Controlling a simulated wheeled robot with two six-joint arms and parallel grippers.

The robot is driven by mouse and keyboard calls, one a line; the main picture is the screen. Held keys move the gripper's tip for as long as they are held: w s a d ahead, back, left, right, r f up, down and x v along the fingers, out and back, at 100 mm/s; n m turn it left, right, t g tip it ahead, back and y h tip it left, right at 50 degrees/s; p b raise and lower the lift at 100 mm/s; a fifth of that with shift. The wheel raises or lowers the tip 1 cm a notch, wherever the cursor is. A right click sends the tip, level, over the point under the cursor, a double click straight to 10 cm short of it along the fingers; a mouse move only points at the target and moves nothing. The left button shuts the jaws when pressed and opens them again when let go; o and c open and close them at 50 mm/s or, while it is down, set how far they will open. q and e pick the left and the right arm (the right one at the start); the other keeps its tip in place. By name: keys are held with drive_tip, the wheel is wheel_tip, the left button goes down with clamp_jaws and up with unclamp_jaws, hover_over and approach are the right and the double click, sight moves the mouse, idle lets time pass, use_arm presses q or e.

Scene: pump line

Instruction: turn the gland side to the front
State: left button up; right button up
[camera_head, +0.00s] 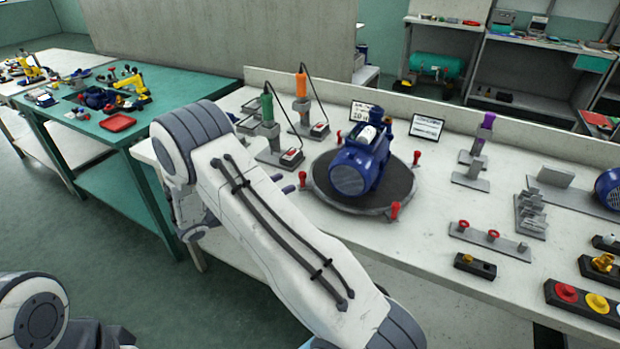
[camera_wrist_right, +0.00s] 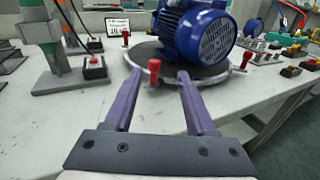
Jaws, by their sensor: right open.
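A blue pump (camera_head: 361,164) with a ribbed round end cover stands on a dark round turntable (camera_head: 385,200). In the head view its round cover faces front-left. Red upright pegs (camera_head: 394,210) stand around the turntable's rim. My right gripper (camera_head: 290,183) is at the turntable's left side, partly hidden behind my forearm. In the right wrist view its purple fingers (camera_wrist_right: 160,76) are open, with a red peg (camera_wrist_right: 154,72) showing between their tips; I cannot tell whether they touch it. The pump (camera_wrist_right: 205,35) shows beyond. My left gripper is out of view.
An orange-handled tool stand (camera_head: 301,100) and a green-handled one (camera_head: 267,125) stand left of the turntable. Two signs (camera_head: 427,127) stand behind it. Small fixtures (camera_head: 490,237) and a button box (camera_head: 590,302) lie to the right. The bench front before the turntable is clear.

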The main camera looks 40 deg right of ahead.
sight(311, 181)
drive_tip(key=shift+w+d+f+n+h, duration=0.3)
drive_tip(key=shift+w+d+f, duration=0.1)
drive_tip(key=shift+d, duration=0.3)
drive_tip(key=d+p, duration=0.1)
drive_tip(key=d, duration=0.9)
drive_tip(key=shift+a, duration=0.1)
clamp_jaws()
idle(0.5)
